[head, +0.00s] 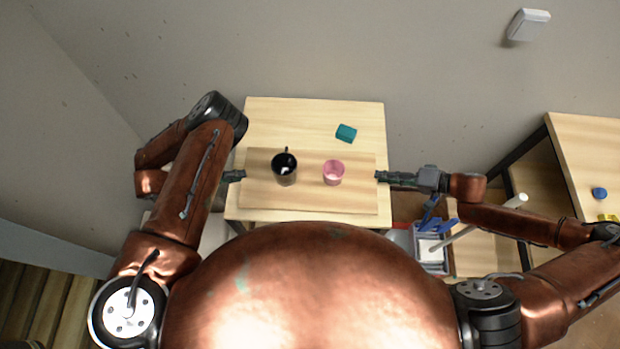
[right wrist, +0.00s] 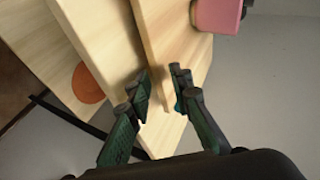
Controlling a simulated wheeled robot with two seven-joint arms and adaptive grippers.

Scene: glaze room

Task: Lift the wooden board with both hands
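The wooden board (head: 310,197) lies level over the light wooden table (head: 290,112). A black mug (head: 285,174) and a pink cup (head: 333,173) stand upright on it. My left gripper (head: 236,176) is at the board's left edge; its fingers are too small to tell their state. My right gripper (head: 381,176) is at the right edge. In the right wrist view its fingers (right wrist: 163,84) are spread, one on each side of the board's edge (right wrist: 172,55), with a gap showing. The pink cup also shows there (right wrist: 218,14).
A teal block (head: 346,133) lies on the table behind the board. To the right, a bin (head: 431,247) with blue-handled tools stands low beside my right arm. A wooden shelf unit (head: 580,140) stands further right. A grey wall is behind the table.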

